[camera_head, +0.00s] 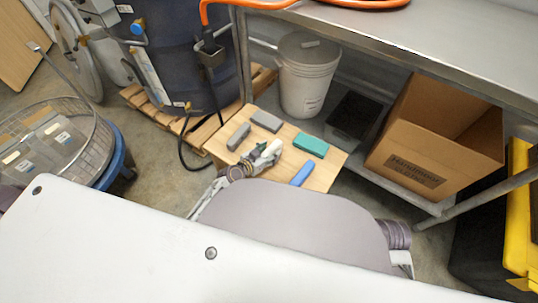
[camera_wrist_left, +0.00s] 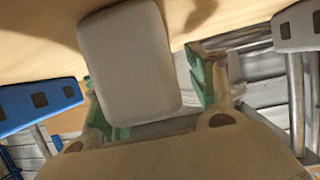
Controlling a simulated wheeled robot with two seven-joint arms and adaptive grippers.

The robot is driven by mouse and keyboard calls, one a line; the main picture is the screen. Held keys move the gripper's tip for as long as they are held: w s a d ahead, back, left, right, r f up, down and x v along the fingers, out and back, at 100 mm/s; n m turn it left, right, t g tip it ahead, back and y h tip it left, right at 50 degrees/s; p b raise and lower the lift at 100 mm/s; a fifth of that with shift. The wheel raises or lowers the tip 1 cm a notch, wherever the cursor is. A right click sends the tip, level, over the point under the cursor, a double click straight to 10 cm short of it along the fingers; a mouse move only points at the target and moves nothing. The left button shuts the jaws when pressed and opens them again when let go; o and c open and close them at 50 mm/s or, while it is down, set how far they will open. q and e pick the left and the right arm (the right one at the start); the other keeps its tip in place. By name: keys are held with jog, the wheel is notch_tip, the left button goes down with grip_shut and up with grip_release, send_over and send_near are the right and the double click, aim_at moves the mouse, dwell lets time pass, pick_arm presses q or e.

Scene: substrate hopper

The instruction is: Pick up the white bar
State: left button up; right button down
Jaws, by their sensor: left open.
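The white bar (camera_head: 274,147) lies on a light wooden board (camera_head: 325,172) in the head view, partly covered by my left gripper (camera_head: 262,151). In the left wrist view the white bar (camera_wrist_left: 128,58) appears as a pale rounded block. There my left gripper (camera_wrist_left: 152,98) is open, with one green-padded finger on each side of the bar. Whether either finger touches it I cannot tell. My right gripper is not in view.
Two grey bars (camera_head: 238,137) (camera_head: 266,121), a green block (camera_head: 311,146) and a blue bar (camera_head: 302,173) lie around the gripper on the board. A white bucket (camera_head: 306,80) and a cardboard box (camera_head: 432,135) stand behind, below a metal table (camera_head: 440,40).

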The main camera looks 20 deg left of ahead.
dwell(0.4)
pick_arm(q)
jog(key=c, duration=1.2)
jog(key=shift+r, duration=0.2)
